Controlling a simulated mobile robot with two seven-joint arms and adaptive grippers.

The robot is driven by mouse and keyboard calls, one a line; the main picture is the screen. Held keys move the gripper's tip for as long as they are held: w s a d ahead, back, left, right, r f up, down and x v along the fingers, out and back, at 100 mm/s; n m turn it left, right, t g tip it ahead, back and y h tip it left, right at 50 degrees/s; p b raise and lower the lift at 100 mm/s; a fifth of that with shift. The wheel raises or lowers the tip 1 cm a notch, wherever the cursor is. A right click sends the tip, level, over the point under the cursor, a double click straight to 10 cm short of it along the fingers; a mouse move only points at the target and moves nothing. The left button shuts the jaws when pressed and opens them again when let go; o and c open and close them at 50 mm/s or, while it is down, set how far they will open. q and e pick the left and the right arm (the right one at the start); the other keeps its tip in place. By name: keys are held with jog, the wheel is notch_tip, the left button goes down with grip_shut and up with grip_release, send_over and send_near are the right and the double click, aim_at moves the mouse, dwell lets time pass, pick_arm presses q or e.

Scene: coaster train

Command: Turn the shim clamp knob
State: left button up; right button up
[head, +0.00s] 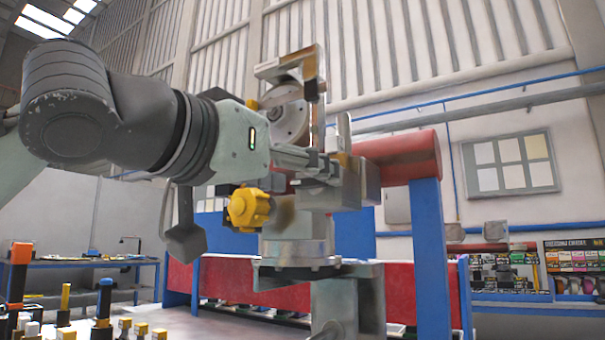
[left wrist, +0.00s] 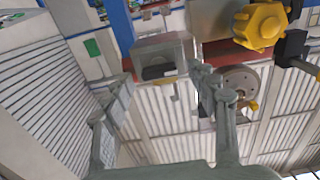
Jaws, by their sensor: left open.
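The yellow lobed shim clamp knob (head: 248,208) sits on the near left side of a grey metal fixture in the head view, below my left arm. In the left wrist view the knob (left wrist: 262,26) is at the top right, off to the right of the fingers. My left gripper (head: 322,163) is open, to the right of the knob and higher in the head view, overlapping the fixture's upper part. In the left wrist view the gripper's (left wrist: 163,75) fingers are spread apart with nothing held between them. My right gripper is not in view.
A grey wheel (head: 285,113) in an upright frame rises behind my left gripper. A red cylinder (head: 400,156) on a blue post (head: 431,255) stands to the right. Several orange-, blue- and yellow-topped pieces stand on the surface at lower left.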

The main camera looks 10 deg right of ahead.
pick_arm(q)
jog(key=shift+w+d, duration=0.35)
jog(key=shift+d, duration=0.05)
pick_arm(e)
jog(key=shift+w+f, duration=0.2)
pick_arm(q)
jog(key=shift+c, duration=0.4)
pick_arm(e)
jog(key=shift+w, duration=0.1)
pick_arm(q)
jog(key=c, duration=1.1)
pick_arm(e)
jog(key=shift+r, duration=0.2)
